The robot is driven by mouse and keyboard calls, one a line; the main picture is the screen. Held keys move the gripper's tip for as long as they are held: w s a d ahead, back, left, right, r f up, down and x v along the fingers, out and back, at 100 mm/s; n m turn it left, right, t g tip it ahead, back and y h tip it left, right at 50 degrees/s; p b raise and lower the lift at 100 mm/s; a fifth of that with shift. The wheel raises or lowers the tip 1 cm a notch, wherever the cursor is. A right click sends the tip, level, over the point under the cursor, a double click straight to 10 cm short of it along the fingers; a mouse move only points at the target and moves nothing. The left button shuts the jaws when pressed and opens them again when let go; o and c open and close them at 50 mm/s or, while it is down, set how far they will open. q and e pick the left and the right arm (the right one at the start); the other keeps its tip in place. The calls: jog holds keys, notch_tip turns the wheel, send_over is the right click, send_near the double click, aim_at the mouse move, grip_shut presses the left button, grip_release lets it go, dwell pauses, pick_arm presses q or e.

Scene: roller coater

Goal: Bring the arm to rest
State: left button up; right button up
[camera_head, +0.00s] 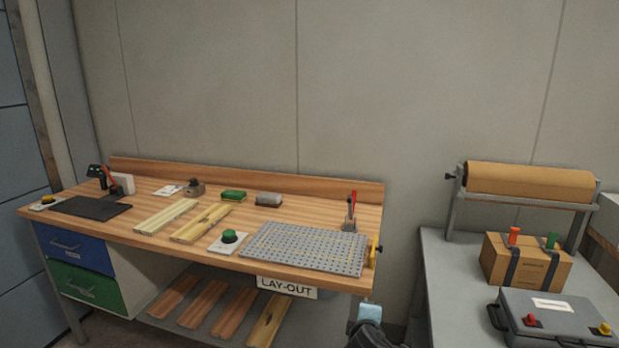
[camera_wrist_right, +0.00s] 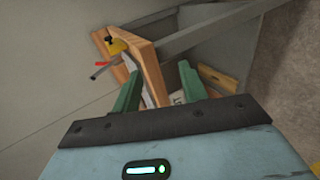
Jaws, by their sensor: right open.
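My right gripper (camera_head: 368,312) shows at the bottom of the head view, low beside the right end of the wooden workbench (camera_head: 330,192). Its fingertips cannot be made out there. In the right wrist view my right gripper (camera_wrist_right: 160,72) has its two green fingers spread apart with nothing held between them. The end of the workbench (camera_wrist_right: 150,62) shows beyond and between the fingers, apart from them as far as I can tell. My left gripper is in neither view.
A perforated grey plate (camera_head: 305,249), a green button (camera_head: 229,237) and pale yellow boards (camera_head: 200,223) lie on the bench. A grey table (camera_head: 445,268) to the right carries a paper roll (camera_head: 530,180), a cardboard box (camera_head: 535,268) and a grey case (camera_head: 560,325). A gap separates bench and table.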

jog(key=s+f+m+g+y, duration=0.2)
jog(key=s+f+m+y, duration=0.25)
jog(key=s+f, duration=1.4)
jog(key=s+d+m, duration=0.3)
jog(key=s+m, duration=0.1)
jog(key=s, duration=0.7)
jog(key=s+d+m, duration=0.3)
jog(key=s+m, duration=0.1)
jog(key=s, duration=0.8)
jog(key=shift+s+d+f, duration=0.2)
jog(key=shift+s+d, duration=0.1)
jog(key=shift+d, duration=0.1)
jog(key=shift+c, duration=0.7)
